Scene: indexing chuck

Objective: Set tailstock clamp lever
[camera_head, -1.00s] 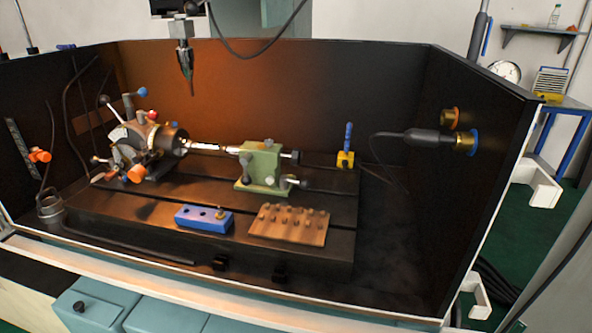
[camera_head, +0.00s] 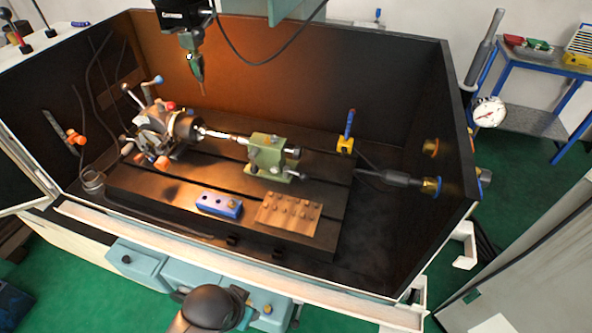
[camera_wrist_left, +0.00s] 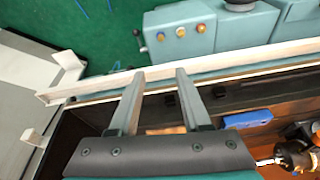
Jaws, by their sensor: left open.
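The green tailstock (camera_head: 268,156) stands on the dark slotted table inside the enclosure. Dark knobbed handles (camera_head: 293,152) stick out on its right side; which one is the clamp lever, I cannot tell. To its left is the indexing chuck (camera_head: 183,127), with a bright workpiece (camera_head: 220,135) between them. My left gripper (camera_wrist_left: 160,72) shows in the left wrist view, with its two fingers apart and nothing between them. It appears over the enclosure's front edge. The tailstock is not recognisable in that view. I cannot make out either gripper in the head view.
A blue block (camera_head: 219,205) and a brown plate with several pegs (camera_head: 289,213) lie in front of the tailstock. A yellow-based blue upright (camera_head: 347,136) stands behind right. A pointed tool (camera_head: 199,75) hangs above. The front rim (camera_head: 230,265) borders the enclosure.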

